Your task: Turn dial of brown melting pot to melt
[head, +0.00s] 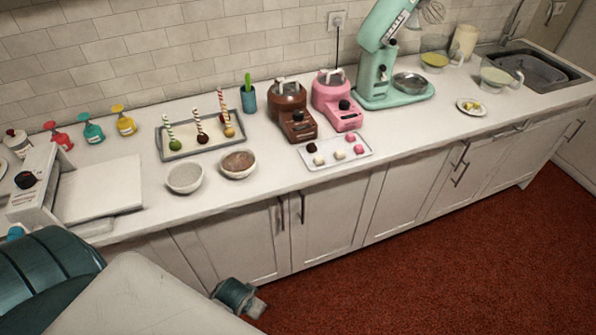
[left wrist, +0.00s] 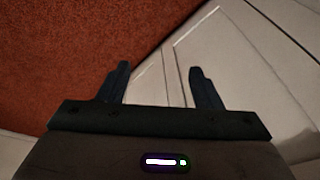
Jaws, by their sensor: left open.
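The brown melting pot (head: 284,104) stands on the counter near the middle of the head view, with a light-coloured handle on top. Its dark dial (head: 297,117) is on the front of the base; its setting is too small to read. My left gripper shows in the left wrist view (left wrist: 159,68), open and empty, with floor and cabinet fronts beyond it. In the head view my left arm comes in at the lower left, below and well away from the pot. My right gripper is not in view.
A pink melting pot (head: 333,96) stands close to the right of the brown one. A tray of sweets (head: 312,163) lies in front, two bowls (head: 185,179) (head: 238,165) to the left front, and a cake-pop tray (head: 179,154) and blue cup (head: 248,101) to the left.

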